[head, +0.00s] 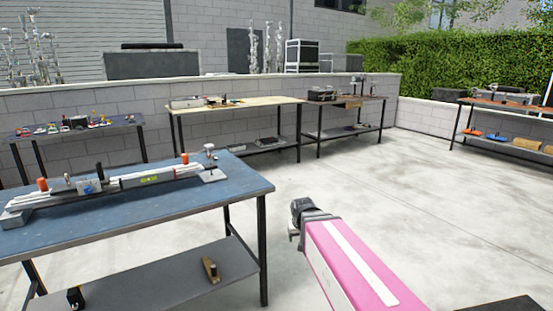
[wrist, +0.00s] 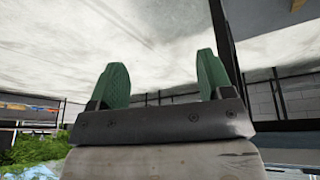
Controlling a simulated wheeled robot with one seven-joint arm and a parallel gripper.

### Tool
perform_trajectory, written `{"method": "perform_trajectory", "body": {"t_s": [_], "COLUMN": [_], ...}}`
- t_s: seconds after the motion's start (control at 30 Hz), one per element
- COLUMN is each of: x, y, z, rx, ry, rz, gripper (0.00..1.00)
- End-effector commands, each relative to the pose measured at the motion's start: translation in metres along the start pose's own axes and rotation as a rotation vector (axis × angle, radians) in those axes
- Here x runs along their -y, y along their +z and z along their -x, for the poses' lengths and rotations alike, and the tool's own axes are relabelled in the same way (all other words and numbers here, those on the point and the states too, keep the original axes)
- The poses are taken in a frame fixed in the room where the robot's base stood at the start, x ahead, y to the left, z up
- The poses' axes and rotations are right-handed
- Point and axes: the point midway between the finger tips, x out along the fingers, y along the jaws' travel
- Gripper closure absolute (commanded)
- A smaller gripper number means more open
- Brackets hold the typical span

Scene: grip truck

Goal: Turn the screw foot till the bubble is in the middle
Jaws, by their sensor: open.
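A long rail assembly (head: 105,187) lies across the blue-topped workbench (head: 150,223) at the left of the head view. A grey bar with a yellow-green mark (head: 150,180) lies along it; the mark is too small for me to make out a bubble. A small silver knob on a post (head: 210,150) stands at the rail's right end and may be the screw foot. In the wrist view my gripper (wrist: 162,77) has two green fingers spread apart with nothing between them. It is away from the rail, to the right of the workbench.
The rail carries orange-topped parts (head: 42,184). A lower shelf (head: 165,281) holds a small brown object (head: 211,269). Further benches stand along the block wall, including a pale-topped one (head: 240,103). A bench (head: 505,103) stands at the right. The concrete floor (head: 400,185) between is clear.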

Motion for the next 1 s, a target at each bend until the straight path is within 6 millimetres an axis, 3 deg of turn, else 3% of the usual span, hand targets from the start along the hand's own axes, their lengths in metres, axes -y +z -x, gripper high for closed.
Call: {"method": "perform_trajectory", "body": {"t_s": [0.03, 0.2, 0.4, 1.0], "x": [-0.018, -0.058, -0.079, -0.082], "y": [0.024, 0.087, 0.129, 0.135], "z": [-0.011, -0.037, -0.050, -0.052], "rx": [0.059, 0.227, 0.337, 0.355], "ry": [0.002, -0.014, -0.037, -0.042], "rz": [-0.020, -0.066, -0.097, -0.102], "gripper": [0.27, 0.27, 0.27, 0.27]}}
